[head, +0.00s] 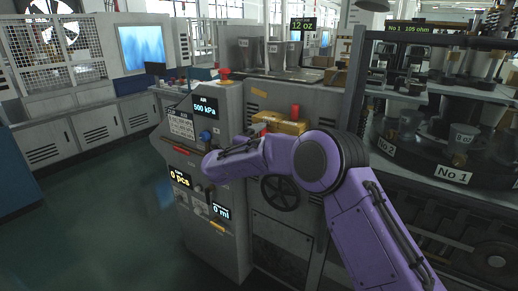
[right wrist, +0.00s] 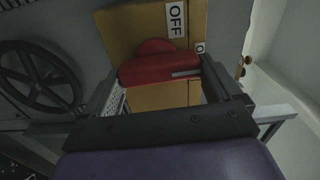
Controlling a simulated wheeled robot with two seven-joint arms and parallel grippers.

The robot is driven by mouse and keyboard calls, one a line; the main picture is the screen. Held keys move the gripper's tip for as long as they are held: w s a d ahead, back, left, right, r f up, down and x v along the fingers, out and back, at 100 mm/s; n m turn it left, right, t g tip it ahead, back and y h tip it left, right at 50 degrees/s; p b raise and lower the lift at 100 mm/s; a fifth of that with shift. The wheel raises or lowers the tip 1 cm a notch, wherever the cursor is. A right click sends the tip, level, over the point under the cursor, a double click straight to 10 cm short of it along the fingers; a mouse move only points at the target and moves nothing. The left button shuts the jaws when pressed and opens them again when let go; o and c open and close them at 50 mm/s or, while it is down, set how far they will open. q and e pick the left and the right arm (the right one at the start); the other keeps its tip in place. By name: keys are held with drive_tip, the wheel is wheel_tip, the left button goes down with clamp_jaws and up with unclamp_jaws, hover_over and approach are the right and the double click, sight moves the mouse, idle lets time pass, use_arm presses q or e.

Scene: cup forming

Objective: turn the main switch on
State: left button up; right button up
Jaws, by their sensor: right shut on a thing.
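The main switch's red handle (right wrist: 158,68) sits on a yellow plate (right wrist: 120,30) in the right wrist view. An "OFF" label (right wrist: 176,19) is above the handle in the picture. My left gripper is not in view.
A black handwheel (head: 280,192) is close beside my right forearm; it also shows in the right wrist view (right wrist: 40,77). The control panel (head: 205,125) is left of the arm. A caged turntable with cups (head: 462,135) stands at right. Open floor (head: 110,215) lies left.

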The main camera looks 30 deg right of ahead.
drive_tip(key=shift+r+m+b, duration=0.15)
drive_tip(key=shift+m+b, duration=0.15)
idle(0.4)
drive_tip(key=o, duration=0.7)
drive_tip(key=shift+o, duration=0.2)
drive_tip(key=shift+d, duration=0.1)
drive_tip(key=b+v, duration=0.2)
drive_tip(key=v, duration=0.8)
drive_tip(key=shift+a, duration=0.2)
